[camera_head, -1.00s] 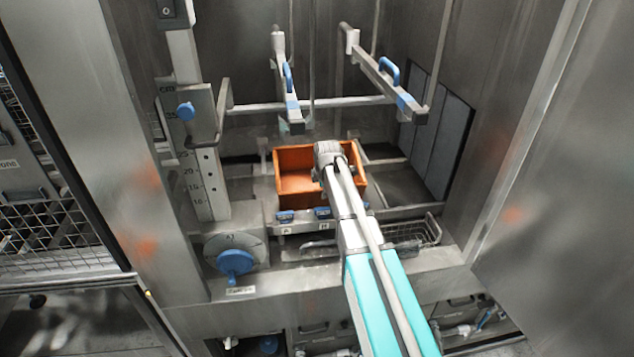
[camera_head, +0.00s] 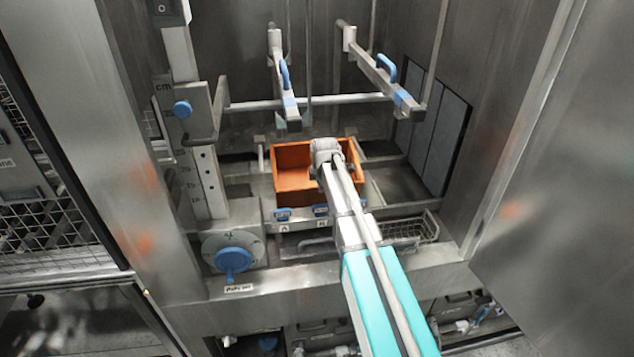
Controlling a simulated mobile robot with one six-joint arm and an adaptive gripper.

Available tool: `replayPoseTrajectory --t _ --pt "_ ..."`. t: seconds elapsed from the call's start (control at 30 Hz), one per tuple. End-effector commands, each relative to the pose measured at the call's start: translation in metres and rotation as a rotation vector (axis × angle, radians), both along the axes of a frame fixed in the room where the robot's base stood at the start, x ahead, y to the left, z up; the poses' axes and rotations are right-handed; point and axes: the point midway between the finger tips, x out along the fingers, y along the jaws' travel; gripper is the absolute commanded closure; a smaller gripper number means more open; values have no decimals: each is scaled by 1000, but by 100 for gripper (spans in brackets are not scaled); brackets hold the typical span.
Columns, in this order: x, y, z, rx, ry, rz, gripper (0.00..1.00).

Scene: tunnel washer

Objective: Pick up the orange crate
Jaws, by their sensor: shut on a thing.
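The orange crate (camera_head: 292,180) sits in the steel washer bay, open side up, with its left part clear to see. My arm reaches in from the front right. My gripper (camera_head: 325,152) is at the end of it, over the right half of the crate near the back wall. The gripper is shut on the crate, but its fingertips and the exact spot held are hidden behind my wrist. The crate appears level, and I cannot tell whether it is clear of its support.
Two steel bars with blue handles (camera_head: 388,70) hang out above the crate. A blue knob (camera_head: 233,261) and a scale post (camera_head: 203,165) stand left. A wire basket (camera_head: 418,229) lies at front right. Steel walls close in both sides.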

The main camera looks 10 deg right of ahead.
Motion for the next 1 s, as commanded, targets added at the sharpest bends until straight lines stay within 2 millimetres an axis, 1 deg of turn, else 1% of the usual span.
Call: replayPoseTrajectory --t 0.27,0.47,0.67,1.0 --pt "0 0 5 1 0 0 100" --pt "0 0 16 1 0 0 100" --pt "0 0 34 0 -1 0 100" --pt "0 0 69 0 -1 0 100"
